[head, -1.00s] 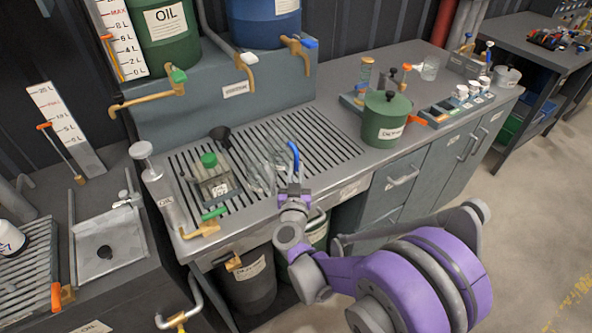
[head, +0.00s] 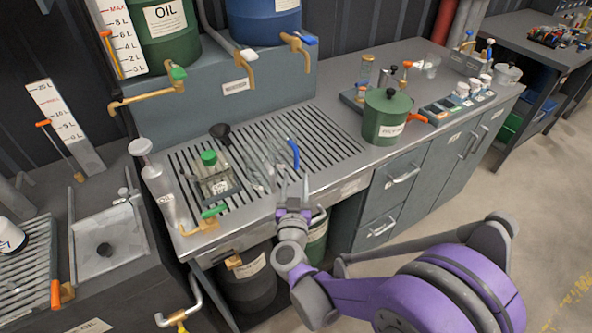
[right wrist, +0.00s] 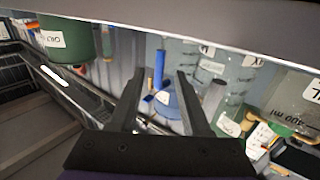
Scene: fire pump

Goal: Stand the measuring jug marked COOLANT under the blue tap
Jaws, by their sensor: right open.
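A clear jug (head: 268,166) with a blue upright handle (head: 294,153) stands on the slotted drain grate; its marking is not legible. The blue tap (head: 300,42) sticks out on a brass spout below the blue drum, behind and above the grate. My right gripper (head: 294,188) is open and empty at the front edge of the bench, just in front of the blue handle and apart from it. In the right wrist view the blue handle (right wrist: 158,66) shows beyond and between the open fingers. My left gripper is not in view.
A green-capped clear container (head: 213,180) and a black funnel (head: 221,131) stand left on the grate (head: 335,143). A green pot (head: 386,117) stands to the right. The green tap (head: 178,74) is at the back left. The grate's right part is clear.

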